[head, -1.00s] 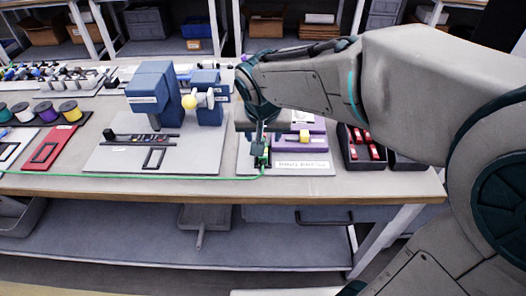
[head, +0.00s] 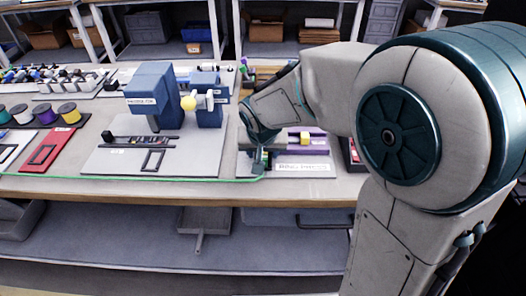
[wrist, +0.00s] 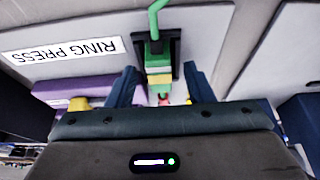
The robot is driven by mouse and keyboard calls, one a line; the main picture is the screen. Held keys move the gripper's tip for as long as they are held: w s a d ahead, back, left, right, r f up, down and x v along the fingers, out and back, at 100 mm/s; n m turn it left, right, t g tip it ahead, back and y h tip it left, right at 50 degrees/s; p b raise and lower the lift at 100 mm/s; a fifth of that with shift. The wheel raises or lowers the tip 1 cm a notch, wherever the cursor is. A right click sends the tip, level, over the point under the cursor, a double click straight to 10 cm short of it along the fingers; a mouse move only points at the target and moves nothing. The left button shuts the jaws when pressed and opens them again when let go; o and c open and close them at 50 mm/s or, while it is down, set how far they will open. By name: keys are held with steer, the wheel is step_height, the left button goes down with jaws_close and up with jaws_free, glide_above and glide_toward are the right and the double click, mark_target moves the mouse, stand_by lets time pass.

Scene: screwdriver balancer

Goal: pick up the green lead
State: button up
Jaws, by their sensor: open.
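The green lead (head: 150,179) runs as a thin cable along the front of the bench to the ring press plate. In the wrist view its cable (wrist: 154,20) comes down from the top to a block-shaped green end (wrist: 158,60) in a dark holder. My gripper (wrist: 160,88) is open, with one blue finger to each side of the green end. I cannot tell whether the fingers touch it. In the head view my gripper (head: 259,158) is low over the left front of the ring press plate and partly hides the lead's end.
The ring press label (wrist: 62,48) and a purple part with a yellow block (head: 306,139) are close beside my gripper. A blue press (head: 150,95) on a grey plate stands to the left. Spools (head: 47,114) and a red tray (head: 48,150) lie further left.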

steer(key=c, duration=1)
